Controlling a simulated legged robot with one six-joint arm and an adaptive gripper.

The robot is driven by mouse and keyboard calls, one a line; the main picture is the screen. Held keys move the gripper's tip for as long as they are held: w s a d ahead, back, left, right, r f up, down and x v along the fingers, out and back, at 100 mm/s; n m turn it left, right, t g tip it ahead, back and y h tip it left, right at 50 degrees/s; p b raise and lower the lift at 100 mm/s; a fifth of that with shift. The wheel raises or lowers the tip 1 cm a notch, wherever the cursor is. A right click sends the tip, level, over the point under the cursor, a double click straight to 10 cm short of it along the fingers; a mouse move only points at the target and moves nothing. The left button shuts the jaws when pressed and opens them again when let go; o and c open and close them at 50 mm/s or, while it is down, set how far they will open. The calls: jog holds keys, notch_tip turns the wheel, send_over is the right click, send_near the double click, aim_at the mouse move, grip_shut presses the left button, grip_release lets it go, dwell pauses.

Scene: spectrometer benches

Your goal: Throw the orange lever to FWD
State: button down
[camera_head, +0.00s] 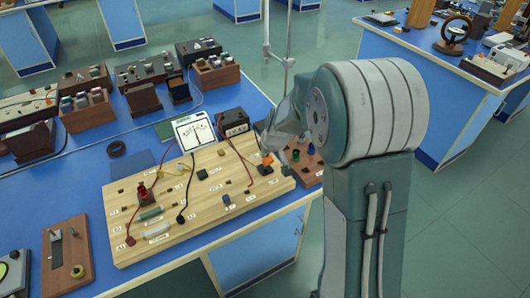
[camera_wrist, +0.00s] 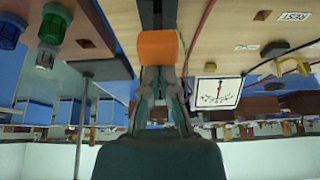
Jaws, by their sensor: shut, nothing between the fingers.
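The orange lever (camera_head: 267,160) stands near the right end of the wooden board (camera_head: 210,212). In the wrist view, which looks upside down, its orange block (camera_wrist: 158,47) is at top centre. My gripper (camera_wrist: 160,74) is shut with nothing between its fingers. Its fingertips appear right against or just short of the orange block; I cannot tell whether they touch. In the head view my arm hides most of the gripper. I cannot read a FWD label, and the lever's exact throw position is unclear.
Red, black and yellow wires cross the board. A smaller wooden block with green and blue knobs (camera_head: 295,155) sits right of the lever. A thin metal stand (camera_head: 267,45) rises behind my arm.

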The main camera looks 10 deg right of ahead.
jog(key=shift+r, duration=0.1)
jog(key=shift+r, duration=0.7)
jog(key=shift+w, duration=0.1)
